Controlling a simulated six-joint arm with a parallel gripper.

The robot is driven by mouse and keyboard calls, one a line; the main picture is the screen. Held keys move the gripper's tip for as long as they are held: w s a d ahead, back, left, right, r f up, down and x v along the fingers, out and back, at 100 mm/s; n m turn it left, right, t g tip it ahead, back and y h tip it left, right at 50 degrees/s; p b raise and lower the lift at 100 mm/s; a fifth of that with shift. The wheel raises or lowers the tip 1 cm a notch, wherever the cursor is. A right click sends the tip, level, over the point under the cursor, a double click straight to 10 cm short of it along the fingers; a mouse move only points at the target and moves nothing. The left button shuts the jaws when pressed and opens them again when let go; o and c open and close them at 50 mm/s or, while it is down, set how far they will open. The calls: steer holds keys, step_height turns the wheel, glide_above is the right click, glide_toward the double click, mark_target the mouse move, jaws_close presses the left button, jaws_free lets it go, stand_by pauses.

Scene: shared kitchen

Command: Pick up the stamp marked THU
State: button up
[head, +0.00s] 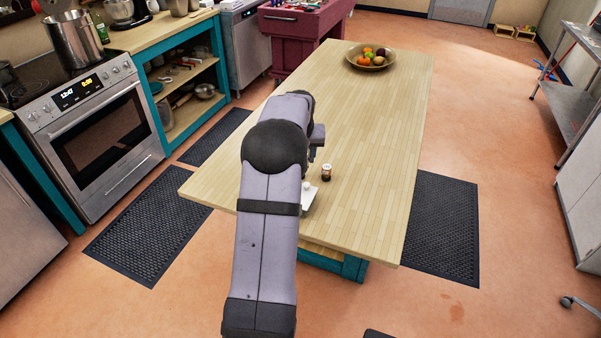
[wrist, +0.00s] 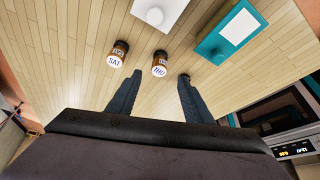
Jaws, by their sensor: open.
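In the wrist view, the stamp marked THU (wrist: 159,65) is a small brown stamp with a white marked top. It stands on the table just beyond the gap between my fingertips. A similar stamp marked SAT (wrist: 117,54) stands to its left, outside the left finger. My gripper (wrist: 159,76) is open, with nothing between its fingers. In the head view, one small brown stamp (head: 326,173) shows right of my arm; its label is too small to read. My arm hides my fingers and the other stamp there.
A white block with a knob (wrist: 172,12) and a teal tray with a white pad (wrist: 225,45) lie near the stamps. A fruit bowl (head: 370,62) stands at the far end of the wooden table (head: 390,130). The table's right side is clear.

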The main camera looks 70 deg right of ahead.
steer(key=shift+p+x, duration=2)
steer(key=shift+x, duration=1.7)
steer(key=shift+s+a, duration=0.1)
steer(key=c, duration=1.2)
